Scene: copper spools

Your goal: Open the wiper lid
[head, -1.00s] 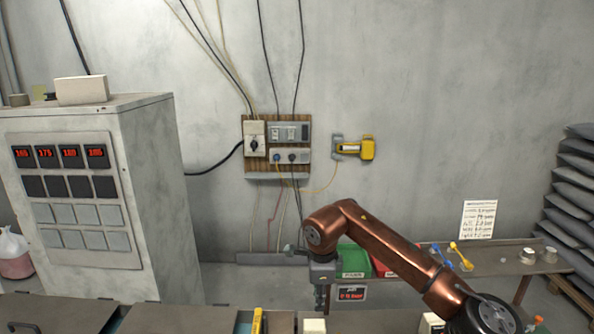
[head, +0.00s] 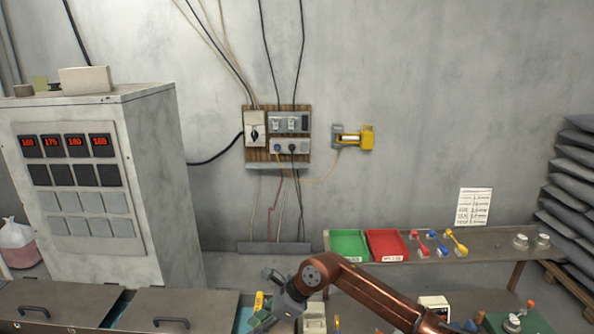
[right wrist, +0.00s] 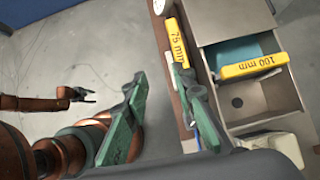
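Two grey metal lids with dark handles, a left lid (head: 45,305) and a right lid (head: 172,310), lie closed at the lower left of the head view. I cannot tell which is the wiper lid. My right gripper (head: 262,299) is just right of the right lid, its fingers spread on either side of a yellow block in the picture. In the right wrist view my right gripper (right wrist: 160,75) is open and empty, beside the yellow 75 mm block (right wrist: 176,44). My left gripper (right wrist: 80,95) is small at the left there; its opening is unclear.
A metal box (right wrist: 265,95) with open compartments and a yellow 100 mm block (right wrist: 253,66) is at the right of the wrist view. A back bench holds a green bin (head: 349,244) and a red bin (head: 387,245). A tall cabinet (head: 150,200) stands left.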

